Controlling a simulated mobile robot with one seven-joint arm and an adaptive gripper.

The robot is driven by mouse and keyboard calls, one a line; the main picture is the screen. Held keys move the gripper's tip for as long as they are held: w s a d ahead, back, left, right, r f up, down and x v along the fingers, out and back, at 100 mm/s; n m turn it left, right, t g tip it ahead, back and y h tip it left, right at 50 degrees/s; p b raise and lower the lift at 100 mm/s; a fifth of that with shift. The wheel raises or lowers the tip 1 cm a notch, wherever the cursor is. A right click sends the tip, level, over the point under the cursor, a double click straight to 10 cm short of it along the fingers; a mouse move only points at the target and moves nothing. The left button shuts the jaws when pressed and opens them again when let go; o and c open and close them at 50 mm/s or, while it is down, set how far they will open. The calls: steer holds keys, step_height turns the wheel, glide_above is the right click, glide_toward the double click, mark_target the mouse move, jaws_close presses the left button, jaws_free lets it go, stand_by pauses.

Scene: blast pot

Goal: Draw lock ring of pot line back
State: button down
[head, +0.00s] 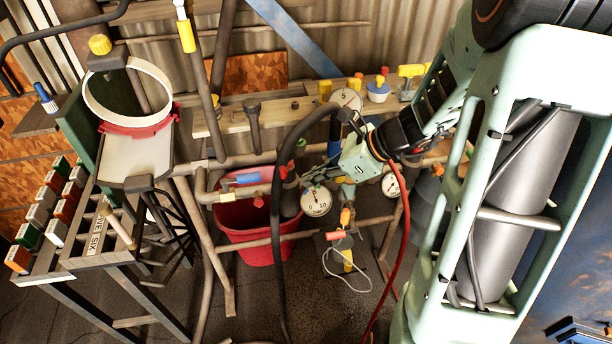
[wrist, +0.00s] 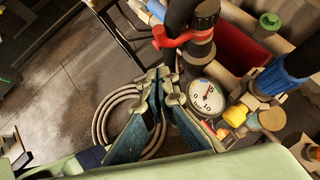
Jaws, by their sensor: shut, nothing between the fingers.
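A thick black hose with a dark coupling (wrist: 203,22) and a red lever-like part (wrist: 186,38) is at the top of the wrist view. In the head view the black hose (head: 281,245) hangs beside a pressure gauge (head: 317,200). I cannot tell for sure which part is the lock ring. My gripper (wrist: 163,82) is shut and empty, its tips below the red part and left of the gauge (wrist: 207,95). No contact is clear. In the head view my gripper's body (head: 360,158) is right of the hose; its fingertips are not clear.
A red bucket (head: 250,228) stands behind the pipe frame. A thin red hose (head: 401,250) hangs to the right. Yellow fittings (wrist: 235,115) and a blue part (wrist: 283,77) crowd the gauge's right. A coiled hose (wrist: 103,118) lies on the left; open floor (wrist: 55,85) is beyond it.

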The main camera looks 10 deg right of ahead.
steer(key=s+d+r, duration=0.4)
steer(key=s+r, duration=0.1)
steer(key=r, duration=0.2)
steer(key=shift+s+d, duration=0.15)
steer(key=shift+d, duration=0.2)
